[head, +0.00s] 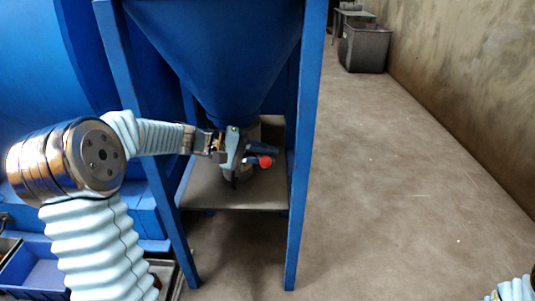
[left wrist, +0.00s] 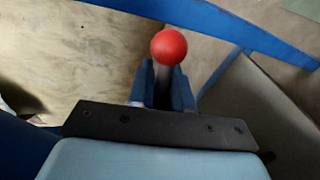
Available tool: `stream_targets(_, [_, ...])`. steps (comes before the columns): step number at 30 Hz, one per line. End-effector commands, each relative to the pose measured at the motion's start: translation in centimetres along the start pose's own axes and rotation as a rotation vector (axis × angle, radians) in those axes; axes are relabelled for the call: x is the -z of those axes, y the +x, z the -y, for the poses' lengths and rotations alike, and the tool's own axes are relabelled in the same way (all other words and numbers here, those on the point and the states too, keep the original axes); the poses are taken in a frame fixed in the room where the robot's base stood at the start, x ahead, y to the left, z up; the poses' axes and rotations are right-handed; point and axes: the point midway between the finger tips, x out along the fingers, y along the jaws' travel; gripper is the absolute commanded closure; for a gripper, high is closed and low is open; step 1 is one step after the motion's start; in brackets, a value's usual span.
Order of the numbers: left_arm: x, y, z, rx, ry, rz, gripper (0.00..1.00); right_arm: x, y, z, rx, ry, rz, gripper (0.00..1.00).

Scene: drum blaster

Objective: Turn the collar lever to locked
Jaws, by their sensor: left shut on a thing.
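The collar lever has a red ball knob (head: 265,161) and sits at the collar under the blue hopper, pointing right in the head view. The same red knob (left wrist: 168,47) shows in the left wrist view, just beyond my fingertips. My left gripper (left wrist: 165,90) is shut on the lever's shaft below the knob. In the head view the left gripper (head: 238,152) reaches in from the left, between the frame legs, and hides part of the collar. My right gripper is out of view; only a bit of my right arm shows at the bottom right corner.
The blue hopper (head: 215,50) stands on blue legs (head: 305,150), close around my left arm. A flat shelf (head: 215,190) lies below the collar. A blue bin (head: 32,268) is at the lower left. A grey bin (head: 364,48) stands far back. The floor on the right is clear.

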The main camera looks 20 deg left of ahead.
Motion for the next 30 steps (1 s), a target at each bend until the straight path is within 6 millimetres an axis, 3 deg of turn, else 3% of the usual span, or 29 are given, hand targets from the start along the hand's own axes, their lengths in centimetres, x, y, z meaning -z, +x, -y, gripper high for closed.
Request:
stream_targets(6, [0.1,0.0,0.1,0.001,-0.001,-0.003,1.00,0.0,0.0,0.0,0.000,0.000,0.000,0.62])
stream_targets(7, [0.1,0.0,0.1,0.001,-0.001,-0.003,0.76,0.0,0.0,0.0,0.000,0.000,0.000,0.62])
stream_targets(10, [0.1,0.0,0.0,0.001,-0.001,-0.002,0.61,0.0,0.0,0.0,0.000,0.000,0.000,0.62])
stream_targets(20, [0.0,-0.1,-0.3,0.000,0.001,-0.002,0.60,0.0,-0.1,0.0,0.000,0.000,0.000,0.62])
stream_targets(26, [-0.4,-1.1,-3.4,-0.002,0.004,-0.003,0.60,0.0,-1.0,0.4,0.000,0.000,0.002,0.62])
stream_targets(28, [-1.8,-1.6,-4.7,-0.006,0.006,-0.003,0.50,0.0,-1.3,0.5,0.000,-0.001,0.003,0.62])
stream_targets(29, [-2.5,-1.8,-5.3,-0.007,0.008,-0.002,0.40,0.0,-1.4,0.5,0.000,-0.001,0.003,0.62])
stream_targets(30, [-3.5,-2.1,-6.2,-0.009,0.009,0.001,0.23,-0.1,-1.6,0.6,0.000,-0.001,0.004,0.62])
